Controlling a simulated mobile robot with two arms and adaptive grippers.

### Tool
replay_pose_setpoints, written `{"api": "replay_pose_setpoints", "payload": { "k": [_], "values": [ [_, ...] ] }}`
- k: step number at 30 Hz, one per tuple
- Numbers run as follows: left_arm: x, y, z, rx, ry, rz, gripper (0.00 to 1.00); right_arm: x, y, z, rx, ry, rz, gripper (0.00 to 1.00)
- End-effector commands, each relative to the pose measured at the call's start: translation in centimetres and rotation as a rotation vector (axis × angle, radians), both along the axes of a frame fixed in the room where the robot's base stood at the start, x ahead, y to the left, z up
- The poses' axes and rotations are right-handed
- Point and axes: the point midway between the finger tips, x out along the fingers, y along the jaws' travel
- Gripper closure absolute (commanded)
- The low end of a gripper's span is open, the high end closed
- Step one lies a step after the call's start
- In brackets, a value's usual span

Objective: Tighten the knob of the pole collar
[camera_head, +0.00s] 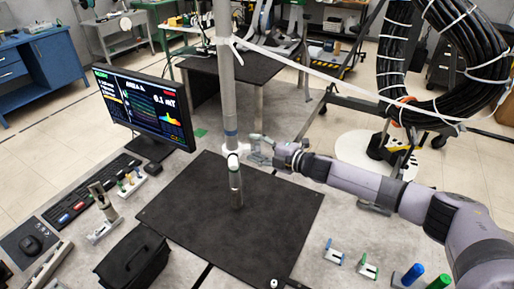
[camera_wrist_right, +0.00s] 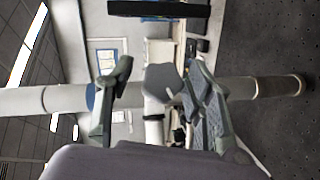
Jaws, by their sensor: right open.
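The grey pole (camera_head: 227,80) stands upright on the dark mat. It runs sideways across the right wrist view (camera_wrist_right: 265,87). A white collar (camera_head: 236,149) sits low on the pole, just below a blue band. My right gripper (camera_head: 254,150) is at the collar's right side, with its fingers pointing at the pole. In the right wrist view, its two fingers (camera_wrist_right: 160,85) are spread apart on either side of a grey faceted knob (camera_wrist_right: 162,81). Gaps show between the knob and both fingers. My left gripper is in neither view.
A dark mat (camera_head: 270,218) lies on the grey table. A monitor (camera_head: 146,105), keyboard (camera_head: 92,190) and black bag (camera_head: 133,258) are to the left. Coloured pieces (camera_head: 410,275) stand at front right. A black cable coil (camera_head: 400,65) hangs behind my right arm.

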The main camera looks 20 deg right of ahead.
Motion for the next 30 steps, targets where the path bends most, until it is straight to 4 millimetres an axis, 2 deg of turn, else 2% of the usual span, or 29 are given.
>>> {"api": "replay_pose_setpoints", "payload": {
  "k": [7,21,30],
  "values": [
    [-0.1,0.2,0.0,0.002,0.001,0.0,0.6,-0.7,-0.6,0.0,-0.001,0.002,-0.001,0.52],
    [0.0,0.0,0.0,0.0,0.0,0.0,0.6,-8.1,-5.8,1.5,-0.001,0.004,-0.001,0.52],
    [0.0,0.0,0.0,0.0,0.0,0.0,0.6,-9.6,-6.9,2.0,-0.001,0.001,0.0,0.52]
  ]
}}
